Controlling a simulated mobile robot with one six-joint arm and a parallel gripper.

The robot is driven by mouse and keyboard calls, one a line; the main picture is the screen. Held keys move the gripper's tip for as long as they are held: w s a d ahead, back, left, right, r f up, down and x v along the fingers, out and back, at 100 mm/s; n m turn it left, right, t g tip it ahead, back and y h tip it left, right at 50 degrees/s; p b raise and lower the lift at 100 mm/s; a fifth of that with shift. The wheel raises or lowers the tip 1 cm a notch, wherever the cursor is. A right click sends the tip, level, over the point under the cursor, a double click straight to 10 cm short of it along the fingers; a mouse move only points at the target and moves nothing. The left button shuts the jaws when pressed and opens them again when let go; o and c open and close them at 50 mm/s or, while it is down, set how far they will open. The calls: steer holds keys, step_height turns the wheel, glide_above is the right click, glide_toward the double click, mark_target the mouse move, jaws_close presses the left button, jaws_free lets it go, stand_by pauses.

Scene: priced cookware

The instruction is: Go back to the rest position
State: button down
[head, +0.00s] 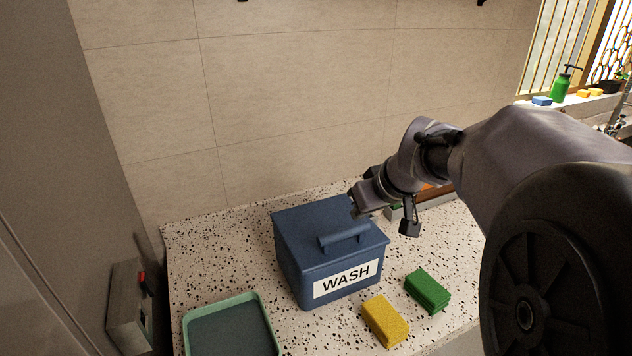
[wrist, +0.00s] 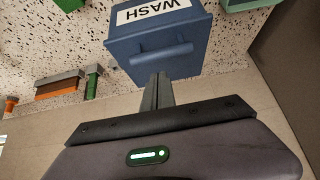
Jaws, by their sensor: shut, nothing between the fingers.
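My gripper (head: 361,200) is in the air above the back right part of the blue box. In the wrist view its fingers (wrist: 158,80) are together with nothing between them. The blue box (head: 300,262) stands on the speckled counter, with a lid, a bar handle on top and a white label reading WASH on its front. The box also shows in the wrist view (wrist: 190,50), ahead of the fingertips. I cannot tell the exact gap between fingertips and lid.
A yellow sponge (head: 385,321) and a green sponge (head: 428,291) lie right of the box. A green-rimmed tray (head: 188,331) is at the front left. Partly hidden items, one orange-topped (head: 437,190), stand behind my arm. A tiled wall (head: 290,100) backs the counter.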

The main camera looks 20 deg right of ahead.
steer(key=s+p+v, duration=0.1)
steer(key=v, duration=0.6)
steer(key=s+a+f+m+b, duration=0.1)
steer(key=s+a+f, duration=0.2)
steer(key=s+a, duration=0.2)
steer(key=s+a+f+m+g+y+b, duration=0.1)
steer(key=s+a+f, duration=0.3)
steer(key=a, duration=0.5)
steer(key=s+a+f+m+b, duration=0.2)
steer(key=s+a+f, duration=0.2)
steer(key=s+a, duration=0.2)
steer(key=shift+s+a+f+m+y, duration=0.2)
steer(key=shift+s+a+m+y, duration=0.1)
steer(key=shift+s+a+y, duration=0.15)
